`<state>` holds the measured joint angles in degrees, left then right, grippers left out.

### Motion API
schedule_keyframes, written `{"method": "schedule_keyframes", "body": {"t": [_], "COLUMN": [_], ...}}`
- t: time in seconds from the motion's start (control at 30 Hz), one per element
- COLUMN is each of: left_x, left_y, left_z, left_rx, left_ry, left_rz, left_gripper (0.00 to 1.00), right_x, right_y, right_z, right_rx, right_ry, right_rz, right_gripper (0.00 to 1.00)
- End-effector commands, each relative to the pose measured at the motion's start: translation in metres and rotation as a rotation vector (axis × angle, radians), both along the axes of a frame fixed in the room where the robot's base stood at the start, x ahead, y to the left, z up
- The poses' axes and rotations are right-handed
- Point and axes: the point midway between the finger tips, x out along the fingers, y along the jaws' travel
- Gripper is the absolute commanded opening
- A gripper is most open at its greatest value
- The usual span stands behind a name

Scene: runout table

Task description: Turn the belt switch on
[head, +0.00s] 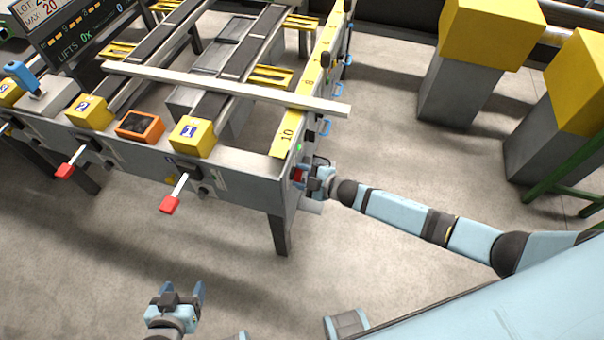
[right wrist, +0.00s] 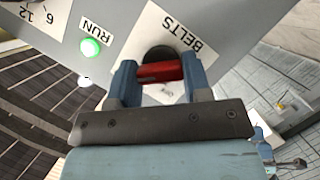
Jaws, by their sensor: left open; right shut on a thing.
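The belt switch is a red handle (right wrist: 160,72) on a dark round base, mounted on a pale plate marked BELTS (right wrist: 187,38) in the right wrist view. A lit green RUN lamp (right wrist: 90,47) sits to the left of it. My right gripper (right wrist: 158,85) has its blue fingers on either side of the red handle and is shut on it. In the head view my right gripper (head: 312,182) is at the table's right end face, with a bit of the red handle (head: 297,175) showing. My left gripper (head: 180,292) is open and empty, low over the floor.
The runout table (head: 240,172) has red-tipped levers (head: 170,204) along its front and yellow boxes (head: 192,136) on top. A long pale bar (head: 225,87) lies across the rails. Yellow-topped grey posts (head: 462,90) stand at the right. The floor in front is clear.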

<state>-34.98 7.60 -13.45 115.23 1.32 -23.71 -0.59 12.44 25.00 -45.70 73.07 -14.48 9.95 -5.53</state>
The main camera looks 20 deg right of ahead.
Motion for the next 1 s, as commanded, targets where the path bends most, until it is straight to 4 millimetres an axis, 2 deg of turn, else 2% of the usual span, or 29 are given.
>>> {"method": "schedule_keyframes", "body": {"t": [0.2,0.23,0.3,0.33,0.67,0.77,1.0], "left_x": [0.0,0.0,0.0,0.0,0.0,0.0,0.001], "left_y": [0.0,0.0,0.0,0.0,0.0,0.0,0.0], "left_z": [0.0,0.0,0.0,0.001,0.001,0.002,0.004], "left_rx": [0.0,0.0,0.0,0.0,-0.001,-0.001,0.001], "left_ry": [-0.001,-0.001,-0.001,-0.001,-0.002,-0.002,-0.004], "left_rz": [0.0,0.0,0.0,0.0,0.0,0.0,0.0], "left_gripper": [0.68,0.68,0.68,0.68,0.68,0.68,0.68], "right_x": [0.0,0.0,0.0,0.0,-0.003,-0.011,-0.05], "right_y": [0.0,0.0,0.0,0.0,-0.002,-0.009,-0.041], "right_z": [0.0,0.0,0.0,0.0,0.001,0.003,0.017], "right_rx": [0.001,0.002,0.001,0.001,0.0,0.0,-0.001], "right_ry": [0.001,0.002,0.001,0.001,0.001,0.001,0.003], "right_rz": [-0.001,-0.001,-0.001,-0.001,-0.001,-0.001,0.0], "right_gripper": [0.21,0.49,0.65,0.7,0.7,0.7,0.7]}}
